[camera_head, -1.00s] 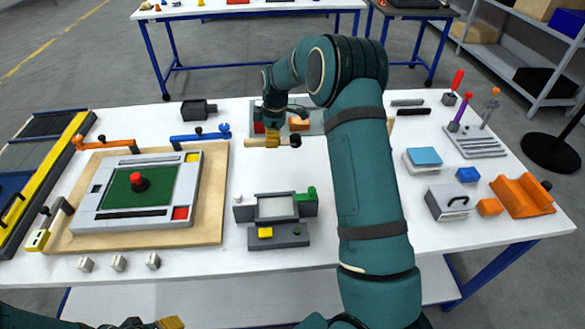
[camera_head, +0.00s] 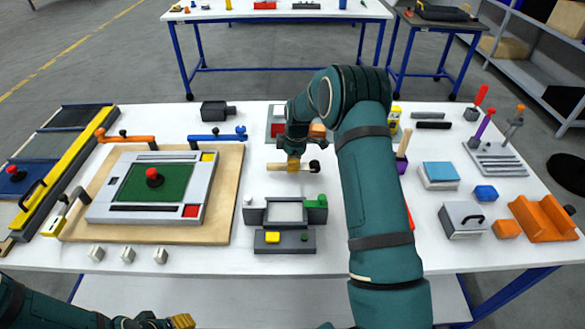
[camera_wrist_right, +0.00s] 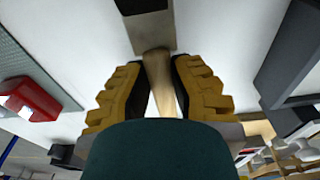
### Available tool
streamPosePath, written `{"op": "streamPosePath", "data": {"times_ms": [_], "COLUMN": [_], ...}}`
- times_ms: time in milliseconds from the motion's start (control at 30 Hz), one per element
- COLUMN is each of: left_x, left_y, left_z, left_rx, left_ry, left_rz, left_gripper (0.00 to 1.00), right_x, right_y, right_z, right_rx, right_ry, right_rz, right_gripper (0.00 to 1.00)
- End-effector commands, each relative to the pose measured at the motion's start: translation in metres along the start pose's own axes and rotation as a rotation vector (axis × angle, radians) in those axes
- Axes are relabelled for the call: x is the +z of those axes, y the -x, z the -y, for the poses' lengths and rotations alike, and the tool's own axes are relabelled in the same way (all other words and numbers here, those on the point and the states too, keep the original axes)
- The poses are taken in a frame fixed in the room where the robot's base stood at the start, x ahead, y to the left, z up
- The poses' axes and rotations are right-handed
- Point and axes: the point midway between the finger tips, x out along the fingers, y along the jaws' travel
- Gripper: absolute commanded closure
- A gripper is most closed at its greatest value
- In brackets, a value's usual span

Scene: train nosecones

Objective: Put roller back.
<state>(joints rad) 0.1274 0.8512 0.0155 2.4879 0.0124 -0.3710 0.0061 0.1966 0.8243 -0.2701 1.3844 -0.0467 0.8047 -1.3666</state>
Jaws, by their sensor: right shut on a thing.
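The roller (camera_head: 277,168) has a pale wooden handle and a dark end at its right. My right gripper (camera_head: 293,165) is shut on it from above, and it lies crosswise in the head view, behind the grey press-like fixture (camera_head: 285,212). In the right wrist view the wooden handle (camera_wrist_right: 158,75) sits between the yellow fingers, with a grey block (camera_wrist_right: 150,30) at its far end. I cannot tell whether the roller touches the table. My left gripper (camera_head: 165,322) shows only partly at the bottom edge.
A green-topped frame (camera_head: 155,182) on a wooden board fills the left. An orange cradle (camera_head: 543,228), a tool rack (camera_head: 497,160) and boxes stand at the right. A grey tray (camera_head: 275,112) with a red block lies behind my right gripper. White table shows around the fixture.

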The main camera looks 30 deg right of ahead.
Motion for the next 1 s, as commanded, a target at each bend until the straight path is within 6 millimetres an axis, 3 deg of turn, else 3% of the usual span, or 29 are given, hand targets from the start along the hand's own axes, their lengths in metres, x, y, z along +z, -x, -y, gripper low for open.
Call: {"op": "streamPosePath", "data": {"times_ms": [100, 500, 533, 600, 1000], "left_x": [0.001, 0.002, 0.002, 0.002, 0.000], "left_y": [-0.001, -0.005, -0.005, -0.004, 0.001], "left_z": [0.001, 0.002, 0.002, 0.001, 0.000], "left_rx": [0.000, 0.000, 0.000, 0.000, 0.000], "left_ry": [0.000, -0.001, -0.001, -0.001, 0.000], "left_rz": [0.001, 0.004, 0.004, 0.004, 0.001], "left_gripper": [0.51, 0.51, 0.51, 0.51, 0.51], "right_x": [0.002, 0.002, 0.002, 0.002, 0.001], "right_y": [-0.017, -0.022, -0.022, -0.021, -0.015], "right_z": [0.000, 0.000, 0.000, 0.000, 0.000], "right_rx": [-0.001, 0.000, 0.000, 0.000, 0.000], "right_ry": [0.000, 0.000, 0.000, 0.000, 0.001], "right_rz": [0.001, 0.000, 0.000, 0.000, 0.000], "right_gripper": [1.00, 1.00, 0.73, 0.56, 0.56]}}
